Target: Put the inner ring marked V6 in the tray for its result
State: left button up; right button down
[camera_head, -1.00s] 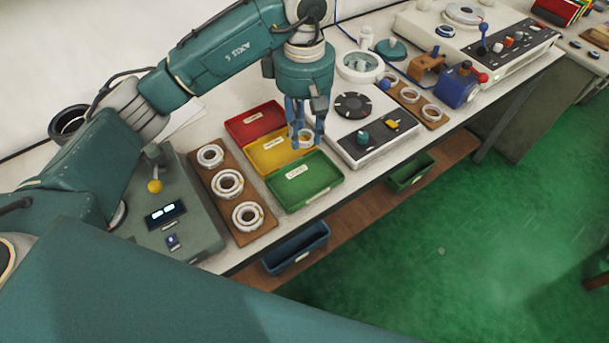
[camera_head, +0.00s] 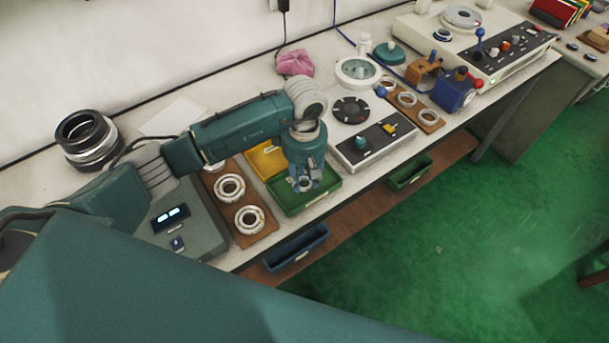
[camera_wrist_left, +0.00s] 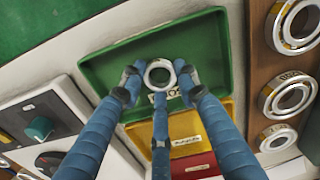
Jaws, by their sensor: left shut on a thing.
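My left gripper (camera_head: 304,186) is over the green tray (camera_head: 328,197), its fingers shut around a small metal ring (camera_wrist_left: 159,73). In the left wrist view the fingertips (camera_wrist_left: 160,80) grip the ring inside the green tray's outline (camera_wrist_left: 205,50). I cannot tell whether the ring touches the tray floor, and no V6 mark is readable on it. The ring partly covers the tray's label. The yellow tray (camera_head: 262,160) lies behind the green one; the red tray (camera_wrist_left: 197,162) shows in the wrist view and is hidden by my arm in the head view. My right gripper is out of view.
A wooden board (camera_head: 238,225) with larger bearing rings stands left of the trays. A grey-white device with a dark dial (camera_head: 352,110) stands to the right, with another ring board (camera_head: 428,124) beyond. Blue (camera_head: 297,250) and green (camera_head: 410,174) bins sit below the bench edge.

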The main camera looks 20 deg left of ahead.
pick_arm(q)
jog(key=shift+f, duration=0.1)
jog(key=o, duration=1.2)
jog(key=shift+c, duration=0.2)
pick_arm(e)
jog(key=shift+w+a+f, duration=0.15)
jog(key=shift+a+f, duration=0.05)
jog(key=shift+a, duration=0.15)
